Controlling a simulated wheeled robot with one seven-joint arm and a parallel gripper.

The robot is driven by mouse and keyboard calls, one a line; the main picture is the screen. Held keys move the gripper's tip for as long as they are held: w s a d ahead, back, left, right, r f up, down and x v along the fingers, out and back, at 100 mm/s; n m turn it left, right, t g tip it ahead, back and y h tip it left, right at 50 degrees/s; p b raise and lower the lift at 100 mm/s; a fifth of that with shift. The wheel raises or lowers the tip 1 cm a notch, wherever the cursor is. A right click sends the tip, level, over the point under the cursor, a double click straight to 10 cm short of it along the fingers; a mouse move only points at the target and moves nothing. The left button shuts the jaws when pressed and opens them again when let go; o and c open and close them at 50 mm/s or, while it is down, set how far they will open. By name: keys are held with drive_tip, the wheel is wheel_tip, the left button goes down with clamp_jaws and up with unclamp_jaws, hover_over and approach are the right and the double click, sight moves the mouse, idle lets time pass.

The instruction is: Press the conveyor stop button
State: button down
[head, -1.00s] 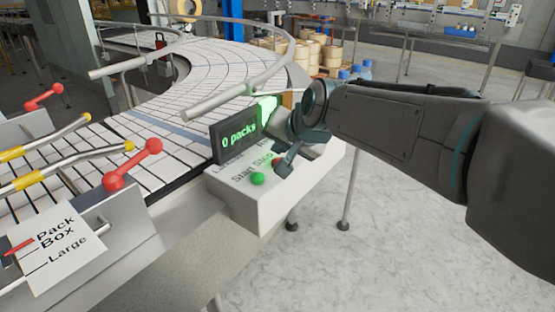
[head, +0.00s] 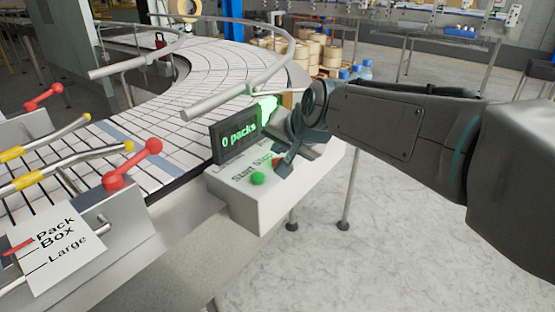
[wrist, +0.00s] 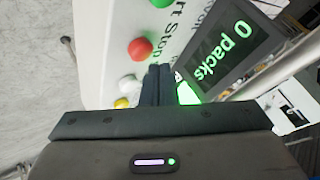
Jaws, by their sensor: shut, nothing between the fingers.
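The control box (head: 262,208) stands beside the conveyor (head: 215,75). Its label reads Start and Stop. The green button (head: 257,178) is in clear view on its top. The red button, by the word Stop, is mostly hidden behind my gripper in the head view, but it shows plainly in the wrist view (wrist: 140,48). My gripper (head: 282,168) is shut and empty, over the box top. In the wrist view its fingertips (wrist: 159,70) are just beside the red button, and I cannot tell their height above the box.
The display (head: 237,135) behind the buttons reads "0 packs" in green. A white button (wrist: 128,82) and a yellow button (wrist: 122,102) are near the fingers. A metal guide rail (head: 235,92) runs close behind the display. Red-knobbed handles (head: 133,163) are at left.

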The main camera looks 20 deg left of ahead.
drive_tip(key=shift+f+b, duration=0.4)
drive_tip(key=shift+f+b, duration=0.5)
drive_tip(key=shift+f, duration=0.05)
idle(0.5)
drive_tip(key=shift+r, duration=0.15)
idle(0.3)
drive_tip(key=shift+r+p, duration=0.7)
drive_tip(key=shift+r, duration=0.15)
drive_tip(key=shift+r+p, duration=1.9)
drive_tip(key=shift+r, duration=0.65)
drive_tip(key=shift+d+f, duration=0.1)
